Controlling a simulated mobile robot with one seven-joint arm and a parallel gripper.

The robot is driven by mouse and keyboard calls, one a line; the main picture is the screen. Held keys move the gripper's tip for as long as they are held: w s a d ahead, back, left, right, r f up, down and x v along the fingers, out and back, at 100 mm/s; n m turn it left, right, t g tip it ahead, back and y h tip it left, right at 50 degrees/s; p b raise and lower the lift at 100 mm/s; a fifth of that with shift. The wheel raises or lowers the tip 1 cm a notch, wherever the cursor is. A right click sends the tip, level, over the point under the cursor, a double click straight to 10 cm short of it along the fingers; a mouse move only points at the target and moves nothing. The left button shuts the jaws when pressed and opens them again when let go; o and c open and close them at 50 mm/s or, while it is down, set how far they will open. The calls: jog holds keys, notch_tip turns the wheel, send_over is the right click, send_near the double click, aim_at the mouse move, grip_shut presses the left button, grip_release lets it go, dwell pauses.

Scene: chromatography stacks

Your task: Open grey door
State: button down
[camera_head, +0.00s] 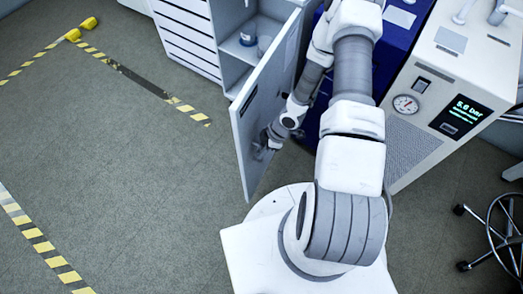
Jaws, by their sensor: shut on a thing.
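The grey door (271,98) stands open, swung out from a white cabinet (226,19). Its narrow edge and its right face show. My arm reaches to that face, and my gripper (271,138) is low on it, near the door's outer edge. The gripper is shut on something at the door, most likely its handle. The fingers are small and dark here, so the exact grip is hidden. Behind the door, the cabinet's inside shows a shelf with a small container (248,36).
White drawers (187,35) stand left of the open compartment. A dark blue unit (397,35) and a white machine with a gauge (405,104) stand at right. A wheeled stool (500,235) is at the right edge. The floor (130,150) at left, with yellow-striped tape, is clear.

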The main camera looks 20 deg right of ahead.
jog(key=shift+s+d, duration=0.1)
jog(key=shift+d, duration=0.05)
dwell(0.4)
jog(key=c, duration=1.1)
grip_release()
jog(key=shift+c, duration=0.2)
jog(key=p+v, duration=1)
jog(key=v, duration=0.7)
jog(key=shift+r, duration=0.15)
